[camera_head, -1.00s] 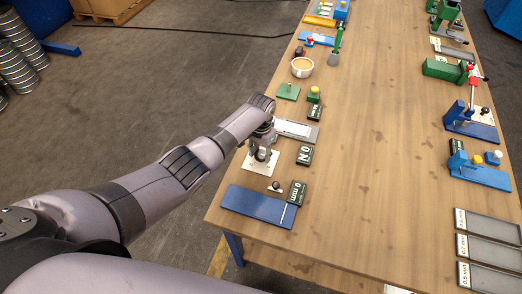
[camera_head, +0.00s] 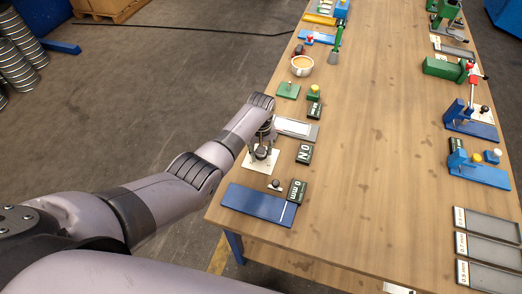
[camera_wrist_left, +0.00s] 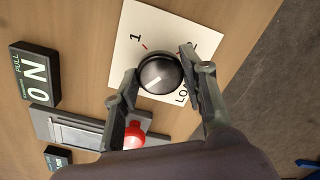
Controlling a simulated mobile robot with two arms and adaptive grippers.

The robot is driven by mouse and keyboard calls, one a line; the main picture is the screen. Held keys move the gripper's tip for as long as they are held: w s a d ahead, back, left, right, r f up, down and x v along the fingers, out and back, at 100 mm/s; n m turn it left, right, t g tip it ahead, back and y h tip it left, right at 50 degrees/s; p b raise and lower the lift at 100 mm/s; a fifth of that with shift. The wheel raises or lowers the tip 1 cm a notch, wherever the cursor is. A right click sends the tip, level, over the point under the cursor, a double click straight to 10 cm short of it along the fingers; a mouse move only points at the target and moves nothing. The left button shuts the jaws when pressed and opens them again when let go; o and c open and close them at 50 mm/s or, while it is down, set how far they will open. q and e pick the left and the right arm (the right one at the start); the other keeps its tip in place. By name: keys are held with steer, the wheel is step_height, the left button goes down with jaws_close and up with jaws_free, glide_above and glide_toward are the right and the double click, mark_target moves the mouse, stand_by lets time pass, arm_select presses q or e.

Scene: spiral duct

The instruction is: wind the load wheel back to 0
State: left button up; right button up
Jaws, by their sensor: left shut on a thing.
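The load wheel is a round black knob (camera_wrist_left: 160,73) with a white pointer line, on a white plate (camera_wrist_left: 128,50) marked "1" and partly covered "LO…" lettering. In the left wrist view the pointer line slants to the lower left, away from the "1". Other marks on the plate are hidden by a finger. My left gripper (camera_wrist_left: 160,68) is shut on the knob, one finger on each side. In the head view the left gripper (camera_head: 263,150) stands over the white plate (camera_head: 255,168) near the table's left edge. My right gripper is not in view.
A dark sign (camera_head: 304,153) stands right of the plate, with a grey tray-like fixture (camera_head: 297,130) behind. A red knob (camera_wrist_left: 134,135) sits close to the fingers in the wrist view. A blue block (camera_head: 255,205) and "0 mm" display (camera_head: 298,192) lie in front. The table's middle is clear.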

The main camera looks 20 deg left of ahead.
arm_select(q)
steer(key=shift+w+r+n, duration=0.15)
steer(key=shift+n, duration=1.05)
steer(key=o, duration=1.2)
steer(key=shift+c, duration=0.2)
step_height(320, 180, up, 12)
steer(key=shift+f, duration=0.2)
